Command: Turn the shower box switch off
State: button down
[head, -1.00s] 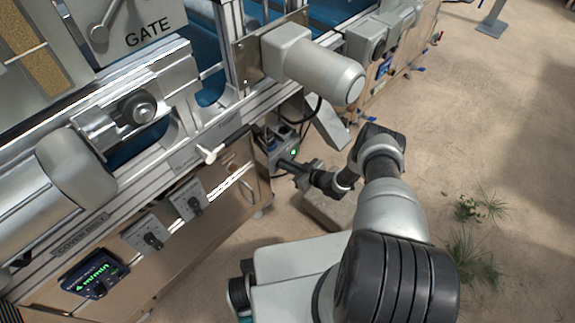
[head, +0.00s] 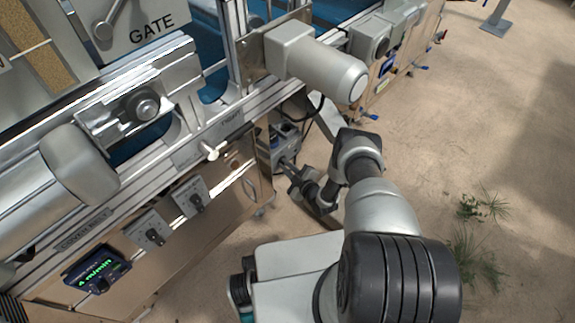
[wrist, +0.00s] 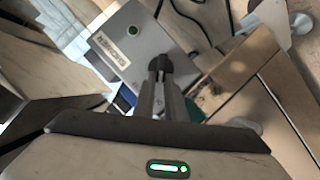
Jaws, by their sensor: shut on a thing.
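The shower box (head: 279,148) is a small grey box low on the machine's side in the head view. In the wrist view the box (wrist: 122,42) shows a pale label and a round green indicator. A dark knob (wrist: 160,62), the switch, sits at the box's lower right edge. My gripper (wrist: 160,78) is shut on this knob, with its two fingers close together. In the head view my gripper (head: 288,168) reaches the front of the box. The fingers and knob are too small there to tell apart, and the switch position cannot be read.
Above the box a grey motor cylinder (head: 325,72) juts out. Left of it are a white-tipped lever (head: 210,152) and two knob panels (head: 190,198). A dark cable (wrist: 185,30) runs beside the box.

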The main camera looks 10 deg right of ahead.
jog(key=shift+s+a+f+n+t+h, duration=0.2)
jog(key=shift+n+t, duration=0.2)
jog(key=shift+n, duration=0.35)
jog(key=shift+s+a+f+n+t+h, duration=0.1)
jog(key=shift+f+n+t+h, duration=0.1)
jog(key=shift+n+t, duration=0.4)
jog(key=shift+w+n, duration=0.1)
jog(key=shift+n, duration=0.15)
jog(key=c, duration=1.8)
grip_release()
